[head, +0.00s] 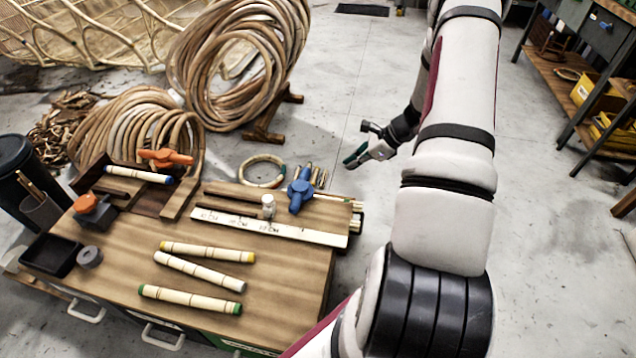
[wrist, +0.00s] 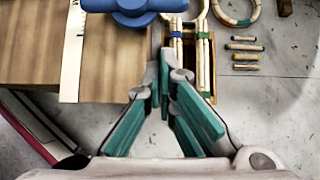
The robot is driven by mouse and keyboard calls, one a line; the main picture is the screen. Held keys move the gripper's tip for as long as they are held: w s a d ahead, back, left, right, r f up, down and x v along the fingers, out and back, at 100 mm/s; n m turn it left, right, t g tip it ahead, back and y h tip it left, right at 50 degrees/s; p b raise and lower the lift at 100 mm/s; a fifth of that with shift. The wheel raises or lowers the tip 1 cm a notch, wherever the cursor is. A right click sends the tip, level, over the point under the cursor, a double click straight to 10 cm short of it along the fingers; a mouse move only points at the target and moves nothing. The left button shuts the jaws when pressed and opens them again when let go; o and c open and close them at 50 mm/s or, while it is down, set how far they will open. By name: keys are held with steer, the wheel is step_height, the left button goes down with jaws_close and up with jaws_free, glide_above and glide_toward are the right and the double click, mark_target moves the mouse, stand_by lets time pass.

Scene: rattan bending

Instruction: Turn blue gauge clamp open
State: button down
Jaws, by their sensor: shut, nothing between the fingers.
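The blue gauge clamp (head: 300,189) sits at the right end of the workbench, at the back edge of the white marked gauge strip (head: 300,233). In the wrist view the blue clamp (wrist: 138,8) is at the top edge, partly cut off, with its rounded handle showing. My gripper (head: 358,158) hangs over the floor to the right of the bench, apart from the clamp. In the wrist view its green-padded fingers (wrist: 165,78) come together at the tips with nothing between them.
A small white knob (head: 268,203) stands left of the clamp. An orange clamp (head: 165,158) and several cane pieces (head: 207,252) lie on the bench (head: 285,275). Rattan coils stand behind.

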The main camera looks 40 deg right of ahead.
steer(key=shift+s+d+f, duration=0.1)
steer(key=shift+d+f, duration=0.05)
steer(key=shift+f, duration=0.1)
steer(key=w+a+r+b+x, duration=0.1)
steer(key=b+x, duration=0.3)
steer(key=x, duration=0.9)
steer(key=shift+w+a+r, duration=0.2)
steer(key=shift+w+r, duration=0.1)
steer(key=shift+w, duration=0.05)
